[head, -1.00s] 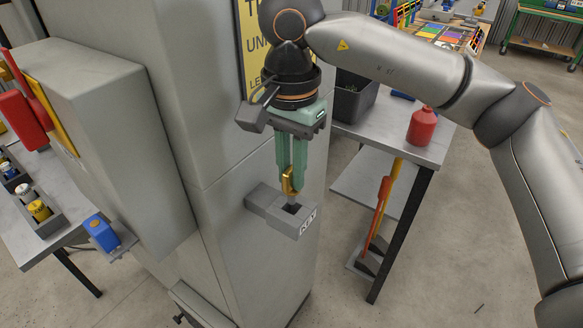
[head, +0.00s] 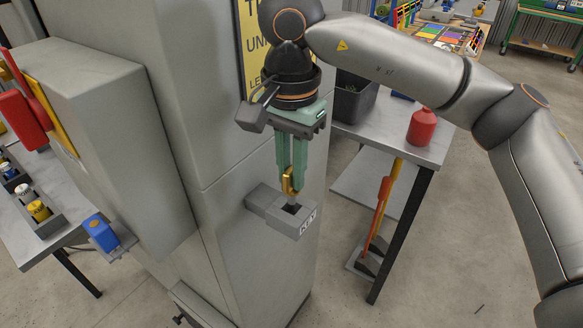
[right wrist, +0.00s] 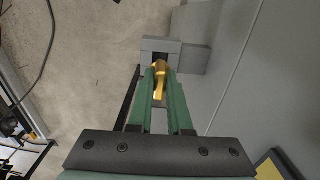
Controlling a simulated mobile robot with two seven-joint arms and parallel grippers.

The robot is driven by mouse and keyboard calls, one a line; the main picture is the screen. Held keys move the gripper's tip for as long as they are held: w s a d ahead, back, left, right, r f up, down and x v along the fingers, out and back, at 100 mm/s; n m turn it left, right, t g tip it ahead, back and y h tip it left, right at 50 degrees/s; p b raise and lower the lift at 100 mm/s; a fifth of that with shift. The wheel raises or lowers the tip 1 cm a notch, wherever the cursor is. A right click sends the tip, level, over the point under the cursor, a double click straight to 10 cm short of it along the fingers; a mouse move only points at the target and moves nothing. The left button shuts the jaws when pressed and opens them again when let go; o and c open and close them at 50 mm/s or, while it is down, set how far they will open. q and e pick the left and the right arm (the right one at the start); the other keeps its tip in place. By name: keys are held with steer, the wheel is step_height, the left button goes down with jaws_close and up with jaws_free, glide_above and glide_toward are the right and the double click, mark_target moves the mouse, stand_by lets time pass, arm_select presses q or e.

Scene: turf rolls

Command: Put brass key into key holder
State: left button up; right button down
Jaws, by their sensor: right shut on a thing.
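The brass key (head: 290,181) is gripped between the green fingers of my right gripper (head: 292,172), which point straight down. The grey key holder (head: 279,216), labelled KEY, sticks out from the side of the grey cabinet. The key's lower end is at the dark opening in the top of the holder; how deep it reaches inside, I cannot tell. In the right wrist view the key (right wrist: 160,80) lies between the fingertips, with the holder (right wrist: 160,45) just beyond. My left gripper is not in view.
The grey cabinet (head: 255,235) stands directly behind the holder. To the right is a metal table (head: 395,140) with a red bottle (head: 422,126) and a dark bin (head: 353,97). A blue padlock-like item (head: 102,233) sits at the left. The space in front of the holder is clear.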

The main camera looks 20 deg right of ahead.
mark_target(291, 191)
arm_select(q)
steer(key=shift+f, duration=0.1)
arm_select(e)
steer(key=shift+f, duration=0.2)
arm_select(q)
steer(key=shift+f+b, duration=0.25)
steer(key=shift+b, duration=0.15)
arm_select(e)
steer(key=shift+f, duration=0.3)
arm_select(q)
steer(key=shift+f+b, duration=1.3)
arm_select(e)
steer(key=shift+f, duration=1.65)
steer(key=c, duration=0.8)
jaws_free()
steer(key=shift+o, duration=0.2)
step_height(291, 191, up, 11)
steer(key=shift+r+p, duration=0.1)
steer(key=shift+p, duration=1.1)
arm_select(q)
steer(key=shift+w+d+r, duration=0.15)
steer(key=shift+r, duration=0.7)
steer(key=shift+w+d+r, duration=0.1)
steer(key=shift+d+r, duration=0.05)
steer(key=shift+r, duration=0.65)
arm_select(e)
steer(key=shift+r, duration=0.7)
